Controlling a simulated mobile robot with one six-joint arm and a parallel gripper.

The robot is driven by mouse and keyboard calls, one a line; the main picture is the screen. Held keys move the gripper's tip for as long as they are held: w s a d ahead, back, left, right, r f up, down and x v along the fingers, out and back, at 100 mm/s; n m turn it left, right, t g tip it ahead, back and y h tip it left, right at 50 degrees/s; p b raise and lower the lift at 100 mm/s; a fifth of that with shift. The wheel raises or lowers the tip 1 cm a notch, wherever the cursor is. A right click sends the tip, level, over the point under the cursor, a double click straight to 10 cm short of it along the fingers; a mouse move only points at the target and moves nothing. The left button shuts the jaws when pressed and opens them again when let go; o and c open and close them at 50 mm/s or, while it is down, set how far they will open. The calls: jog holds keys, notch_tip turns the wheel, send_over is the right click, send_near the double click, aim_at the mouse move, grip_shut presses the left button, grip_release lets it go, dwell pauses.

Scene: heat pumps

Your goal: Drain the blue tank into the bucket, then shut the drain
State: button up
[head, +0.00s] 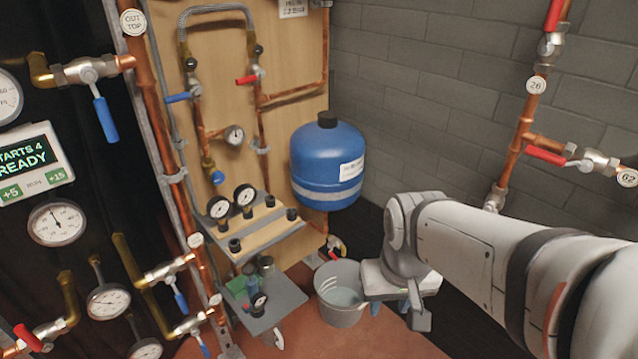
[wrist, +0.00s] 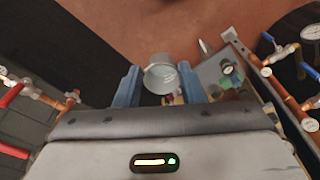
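The blue tank (head: 318,165) hangs at the right end of the wooden board, with a black cap and a white label. Below it is a small brass drain valve (head: 335,246) with a red and dark handle; its exact handle position is too small to tell. The grey bucket (head: 341,308) stands on the floor under this valve. It also shows in the wrist view (wrist: 160,80), between and beyond my blue fingers. My gripper (head: 390,307) is right of the bucket, pointing down, its fingers (wrist: 159,70) wide apart with nothing held. Whether water runs is not visible.
A grey wheeled cart (head: 285,297) with bottles and a gauge stands left of the bucket. Copper pipes with several valves line the left side and the right wall (head: 520,140). Red-brown floor (head: 385,338) is open in front of the bucket.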

jog(key=shift+a, duration=0.15)
jog(key=w+f+n+t+b, duration=0.2)
jog(key=w+f+t+b, duration=0.15)
jog(key=w+f, duration=0.55)
jog(key=w+f+n+t+b, duration=0.2)
jog(key=w+f+n+b, duration=0.3)
jog(key=w, duration=0.7)
jog(key=w+f+t+b, duration=0.2)
jog(key=w+f+b, duration=0.1)
jog(key=w+f, duration=0.65)
jog(key=n+t+b, duration=0.3)
jog(key=b, duration=0.2)
send_near(335, 259)
notch_tip(335, 259, up, 6)
jog(key=d, duration=0.2)
notch_tip(335, 259, down, 10)
jog(key=w+a+n+t+y+b, duration=0.1)
jog(key=w+n+t+y+b, duration=0.1)
jog(key=n+t+b, duration=0.1)
jog(key=shift+t, duration=0.25)
jog(key=b+x, duration=0.2)
jog(key=x, duration=0.5)
jog(key=shift+b, duration=0.4)
jog(key=shift+w+a, duration=0.15)
jog(key=shift+w, duration=0.4)
